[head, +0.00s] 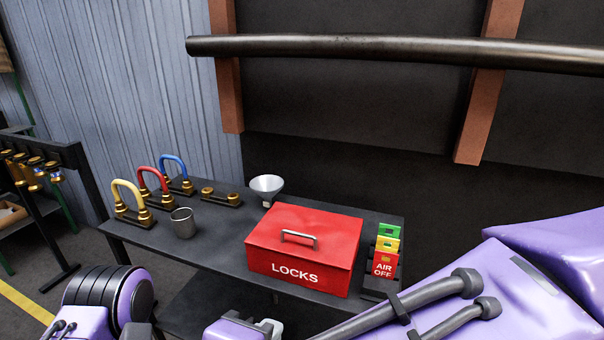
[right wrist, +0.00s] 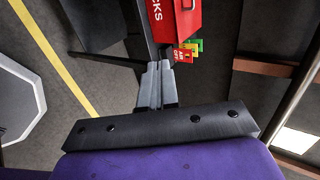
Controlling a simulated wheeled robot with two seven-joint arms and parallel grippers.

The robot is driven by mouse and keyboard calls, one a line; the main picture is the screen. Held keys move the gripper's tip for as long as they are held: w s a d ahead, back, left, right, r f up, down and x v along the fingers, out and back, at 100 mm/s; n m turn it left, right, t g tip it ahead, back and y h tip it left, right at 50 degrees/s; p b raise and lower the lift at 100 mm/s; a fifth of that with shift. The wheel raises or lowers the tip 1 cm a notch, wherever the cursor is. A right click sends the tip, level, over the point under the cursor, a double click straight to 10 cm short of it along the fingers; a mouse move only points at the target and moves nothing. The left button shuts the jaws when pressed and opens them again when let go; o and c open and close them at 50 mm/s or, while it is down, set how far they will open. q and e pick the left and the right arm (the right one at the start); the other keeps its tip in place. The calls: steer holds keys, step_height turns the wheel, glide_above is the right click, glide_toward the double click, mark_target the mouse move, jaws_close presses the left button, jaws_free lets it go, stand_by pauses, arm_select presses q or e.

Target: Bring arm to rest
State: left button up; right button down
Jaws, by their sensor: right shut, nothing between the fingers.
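My right gripper (right wrist: 157,85) shows in the right wrist view with its two grey fingers together and nothing between them. Beyond the fingertips are the red LOCKS box (right wrist: 182,18) and the coloured tags (right wrist: 187,50); I see no contact. In the head view my purple right arm (head: 510,290) crosses the lower right, in front of the table's right end. My left arm (head: 110,300) shows only in part at the lower left, and its gripper is out of view.
The dark table (head: 215,235) holds the closed red LOCKS box (head: 300,250), a metal cup (head: 183,223), a funnel (head: 267,188), yellow, red and blue padlock-like loops (head: 150,190) and upright tags (head: 386,250). A dark rack (head: 50,200) stands left. A pipe (head: 400,50) runs across behind.

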steer(key=w+f+n+t+y, duration=0.3)
steer(key=w+f+n, duration=0.15)
steer(key=w, duration=0.55)
steer(key=w+d+f+n+g, duration=0.1)
steer(key=w+d+f+n, duration=0.2)
steer(key=f, duration=0.5)
steer(key=w+d+f+n+g, duration=0.1)
steer(key=d+f+n, duration=0.2)
steer(key=d+f, duration=0.4)
steer(key=s+d+f+n+g, duration=0.2)
steer(key=s+d+f, duration=0.3)
steer(key=f, duration=0.4)
steer(key=s+d+f+n+g, duration=0.2)
steer(key=s+d+f, duration=0.2)
steer(key=d+f, duration=0.35)
steer(key=s+d+f+g+h, duration=0.1)
steer(key=s+d+f+g, duration=0.1)
steer(key=s+d+f, duration=0.2)
steer(key=s+d+f+g+h, duration=0.2)
steer(key=s+d+f, duration=0.2)
steer(key=s+d, duration=0.4)
steer(key=s, duration=0.3)
steer(key=shift+f, duration=0.25)
